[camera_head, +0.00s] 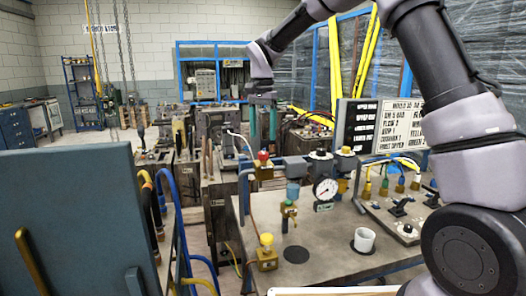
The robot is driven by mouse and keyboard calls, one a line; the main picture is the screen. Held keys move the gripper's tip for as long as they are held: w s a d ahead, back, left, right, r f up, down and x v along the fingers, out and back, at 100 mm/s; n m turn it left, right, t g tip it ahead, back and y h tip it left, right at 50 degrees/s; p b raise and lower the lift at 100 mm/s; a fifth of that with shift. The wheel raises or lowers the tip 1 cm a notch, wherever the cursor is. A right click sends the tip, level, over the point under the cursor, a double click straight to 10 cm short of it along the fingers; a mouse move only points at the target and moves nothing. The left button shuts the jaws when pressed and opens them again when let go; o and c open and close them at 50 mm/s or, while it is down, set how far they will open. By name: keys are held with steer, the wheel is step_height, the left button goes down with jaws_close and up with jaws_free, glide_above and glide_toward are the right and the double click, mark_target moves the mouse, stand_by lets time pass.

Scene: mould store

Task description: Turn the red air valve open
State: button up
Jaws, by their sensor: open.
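A red valve knob (263,156) sits on a small brass body at the back left edge of the workbench (325,245). A pipe runs right from it toward a regulator. My gripper (263,128) hangs from my arm, pointing down, with its two teal fingers apart and nothing seen between them.
A pressure gauge (325,189) and a blue-capped fitting (292,191) stand right of the valve. A yellow-knobbed brass valve (266,252) and a white cup (364,240) are nearer. A grey panel (80,220) with hoses blocks the left foreground. Lettered boards (392,128) stand behind.

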mark_target(263, 153)
step_height(263, 153, down, 7)
steer(key=shift+r, duration=0.1)
stand_by(0.3)
jaws_close()
